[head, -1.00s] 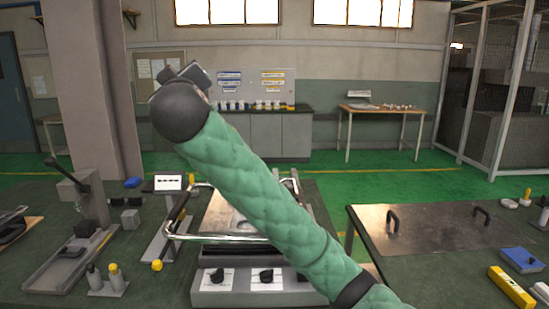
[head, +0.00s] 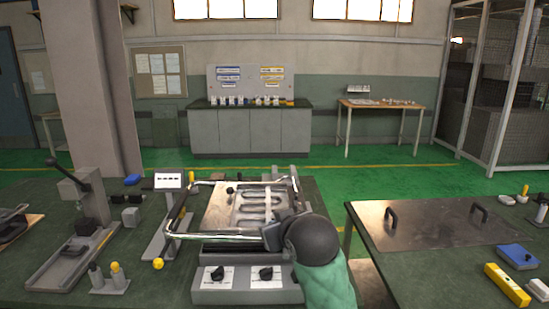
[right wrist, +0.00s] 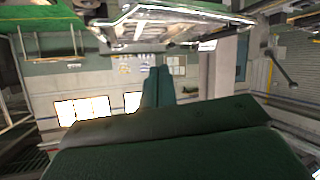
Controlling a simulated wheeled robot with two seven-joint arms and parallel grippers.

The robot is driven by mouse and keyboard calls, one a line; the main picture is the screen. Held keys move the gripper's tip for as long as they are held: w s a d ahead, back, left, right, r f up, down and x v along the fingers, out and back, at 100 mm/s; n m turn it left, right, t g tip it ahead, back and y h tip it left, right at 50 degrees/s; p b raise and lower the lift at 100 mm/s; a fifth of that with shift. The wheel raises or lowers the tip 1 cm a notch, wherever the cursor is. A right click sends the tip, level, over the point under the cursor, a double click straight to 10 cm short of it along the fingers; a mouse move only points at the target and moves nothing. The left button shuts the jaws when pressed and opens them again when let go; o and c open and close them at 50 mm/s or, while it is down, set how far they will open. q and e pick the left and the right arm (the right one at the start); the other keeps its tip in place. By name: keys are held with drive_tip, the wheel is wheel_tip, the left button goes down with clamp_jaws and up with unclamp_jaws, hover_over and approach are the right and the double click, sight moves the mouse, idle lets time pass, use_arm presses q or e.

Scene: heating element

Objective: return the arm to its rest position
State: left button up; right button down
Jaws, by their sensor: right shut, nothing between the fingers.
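My right arm, in a green quilted sleeve with a dark round joint, stands at the front of the bench in the head view. It covers the right front of the heating device (head: 225,291). My right gripper (right wrist: 158,72) shows in the right wrist view as two dark green fingers pressed together, with nothing between them. In the head view its fingers are hidden or cannot be made out. The device has a chrome handle frame (head: 225,237), a light board with a grey looped element (head: 255,207), and two black knobs. My left gripper is out of view.
A lever press (head: 88,200) and a small stand with a yellow knob (head: 110,282) are on the left. A metal plate with two handles (head: 435,226) lies on the right bench, near a blue box (head: 517,256) and a yellow level (head: 508,285). A gap separates the benches.

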drive_tip(key=s+d+f+m+g+h+p, duration=0.15)
drive_tip(key=s+d+f, duration=0.3)
drive_tip(key=f, duration=0.45)
drive_tip(key=s+d+f+g+b, duration=0.1)
drive_tip(key=s+d+f+g, duration=0.15)
drive_tip(key=s+f, duration=0.45)
drive_tip(key=s+d+f+m+g+h+p, duration=0.1)
drive_tip(key=s+d+f, duration=0.35)
drive_tip(key=f, duration=0.55)
drive_tip(key=s+d+f+g, duration=0.1)
drive_tip(key=s+f+g, duration=0.1)
drive_tip(key=s+f, duration=0.5)
drive_tip(key=s+f+g+p, duration=0.1)
drive_tip(key=s+f+g, duration=0.2)
drive_tip(key=s+f, duration=0.5)
drive_tip(key=s+m, duration=0.1)
drive_tip(key=s, duration=0.4)
drive_tip(key=shift+s+d, duration=0.35)
drive_tip(key=shift+d, duration=0.05)
